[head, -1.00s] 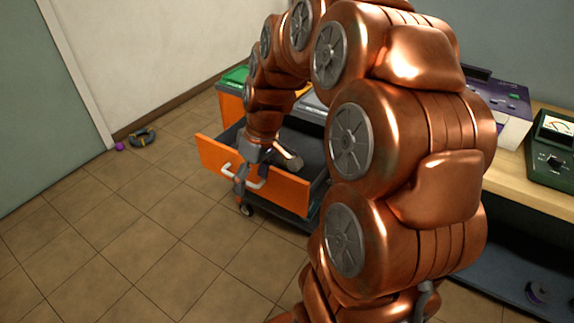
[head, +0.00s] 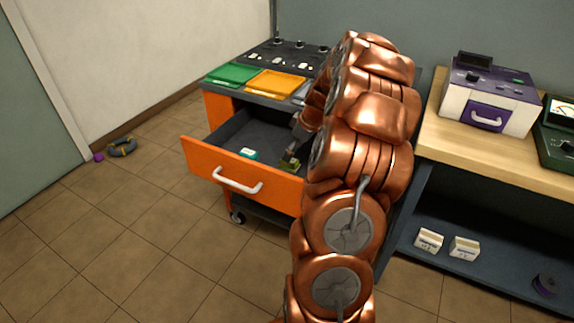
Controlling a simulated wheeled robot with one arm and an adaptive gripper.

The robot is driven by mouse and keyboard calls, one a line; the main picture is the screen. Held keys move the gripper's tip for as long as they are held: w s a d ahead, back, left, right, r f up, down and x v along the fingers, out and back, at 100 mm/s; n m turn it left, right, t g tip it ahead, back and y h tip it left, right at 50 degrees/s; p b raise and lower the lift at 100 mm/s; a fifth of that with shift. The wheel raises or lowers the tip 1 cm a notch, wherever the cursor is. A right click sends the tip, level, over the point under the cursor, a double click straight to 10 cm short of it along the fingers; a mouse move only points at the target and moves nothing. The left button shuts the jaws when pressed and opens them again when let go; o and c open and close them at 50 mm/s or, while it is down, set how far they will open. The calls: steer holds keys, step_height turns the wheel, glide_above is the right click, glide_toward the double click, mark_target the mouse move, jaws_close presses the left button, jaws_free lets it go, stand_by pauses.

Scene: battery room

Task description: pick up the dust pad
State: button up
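An orange drawer (head: 272,193) with a white handle stands open on the cart. Inside it lies a small teal and white item (head: 248,153). A small olive-green block-like item (head: 290,164) is at the drawer's right, by the end of my arm. I cannot tell which of these, if either, is the dust pad. My gripper (head: 293,150) points down into the right side of the drawer, close to the olive-green item. Whether it touches that item is unclear. Its fingers are too small and too hidden by my arm to show open or shut.
The cart top holds a green tray (head: 232,74) and a yellow tray (head: 276,83). At right, a wooden bench (head: 470,150) carries a white and purple device (head: 490,103) and a green meter (head: 558,135). Two white boxes stand on its lower shelf. Floor at left is mostly clear.

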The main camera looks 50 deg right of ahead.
steer(key=shift+d+p+x, duration=0.15)
steer(key=shift+x, duration=1.35)
steer(key=shift+d+p+x, duration=0.15)
steer(key=shift+x, duration=1.4)
steer(key=shift+s+f, duration=0.1)
steer(key=shift+s, duration=0.05)
steer(key=shift+c, duration=0.4)
steer(key=c, duration=1.1)
steer(key=shift+o, duration=0.2)
step_height(320, 180, up, 10)
steer(key=shift+r+b, duration=0.1)
steer(key=shift+b, duration=0.25)
